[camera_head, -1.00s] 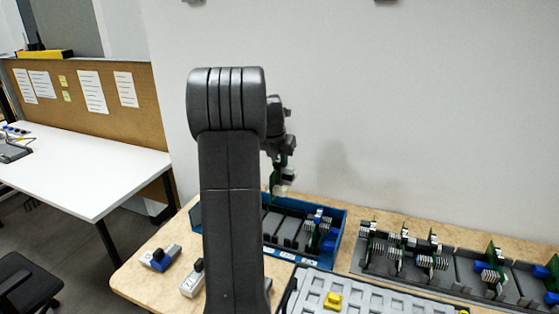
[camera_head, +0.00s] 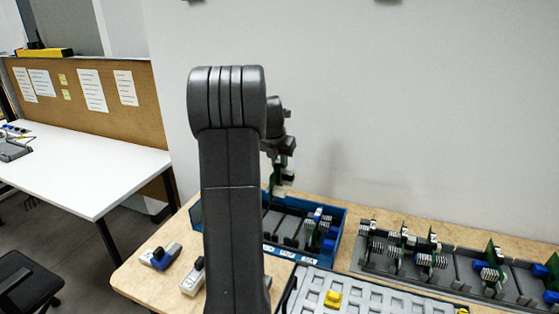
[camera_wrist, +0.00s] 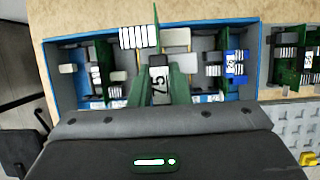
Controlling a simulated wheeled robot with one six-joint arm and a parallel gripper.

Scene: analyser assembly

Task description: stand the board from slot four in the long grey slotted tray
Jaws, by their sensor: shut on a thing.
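My gripper (camera_head: 284,178) hangs above the blue box, partly behind my arm in the head view. It is shut on a green board (camera_wrist: 156,25), seen nearly edge-on in the wrist view, with a white finned block on its left side. The held board's lower end is hard to make out. The long grey slotted tray (camera_head: 466,270) lies to the right of the blue box, with several green boards standing in it and bare floor between some of them.
The blue box (camera_head: 339,221) holds other boards; its rim also shows in the wrist view (camera_wrist: 52,80). A light grey pocketed tray (camera_head: 375,301) with a yellow piece lies in front. Two grey-and-dark devices (camera_head: 160,256) lie at the left. A wall stands close behind.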

